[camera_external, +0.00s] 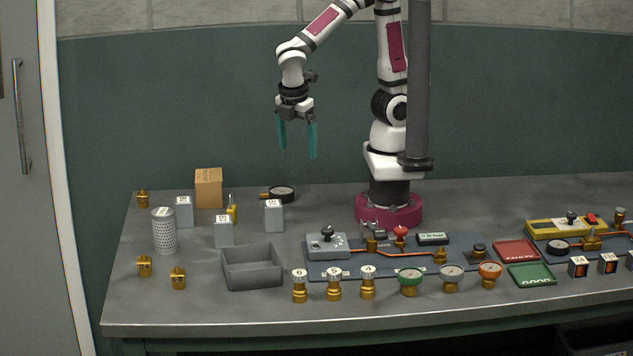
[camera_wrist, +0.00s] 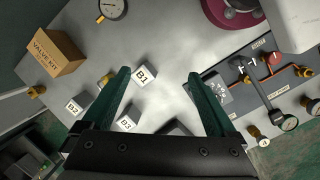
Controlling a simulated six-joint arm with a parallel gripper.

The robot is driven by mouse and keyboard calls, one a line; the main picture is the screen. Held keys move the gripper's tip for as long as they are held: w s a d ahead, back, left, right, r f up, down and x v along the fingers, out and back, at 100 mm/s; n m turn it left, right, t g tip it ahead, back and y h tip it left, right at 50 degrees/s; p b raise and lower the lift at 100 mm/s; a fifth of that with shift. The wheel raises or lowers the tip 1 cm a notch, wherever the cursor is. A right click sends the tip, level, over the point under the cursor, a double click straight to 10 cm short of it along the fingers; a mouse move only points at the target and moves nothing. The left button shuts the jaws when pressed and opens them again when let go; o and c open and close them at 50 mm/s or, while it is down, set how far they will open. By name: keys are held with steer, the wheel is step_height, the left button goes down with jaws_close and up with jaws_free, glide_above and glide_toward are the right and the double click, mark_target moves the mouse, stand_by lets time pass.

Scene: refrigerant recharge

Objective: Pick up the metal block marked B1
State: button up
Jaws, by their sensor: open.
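The grey metal block B1 (camera_wrist: 146,76) shows its white label between my fingers in the wrist view, nearer the left finger. In the external view, B1 (camera_external: 274,217) stands upright on the bench, the rightmost of three similar blocks. Block B2 (camera_wrist: 76,106) is at the left in the wrist view, and also in the external view (camera_external: 184,213). My gripper (camera_external: 298,152) is open and empty, pointing down, high above the bench.
A cardboard box (camera_external: 208,188) and a gauge (camera_external: 282,193) stand behind the blocks. A small brass fitting (camera_external: 232,211) is between B2 and B1. A perforated cylinder (camera_external: 164,231) stands left, a grey bin (camera_external: 252,280) in front. A valve panel (camera_external: 330,270) lies to the right.

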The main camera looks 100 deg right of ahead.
mark_target(272, 213)
steer(key=w+a+f+n+t+h, duration=0.1)
steer(key=w+a+f+n+h, duration=0.1)
steer(key=w+a+f+n, duration=0.5)
steer(key=d+f, duration=0.3)
steer(key=f, duration=0.1)
steer(key=d+f+n, duration=0.1)
steer(key=d+f, duration=0.2)
steer(key=s+d+f+n, duration=0.1)
steer(key=d+f, duration=0.1)
steer(key=f, duration=0.2)
steer(key=shift+d+f, duration=0.3)
steer(key=shift+d, duration=0.1)
jaws_close()
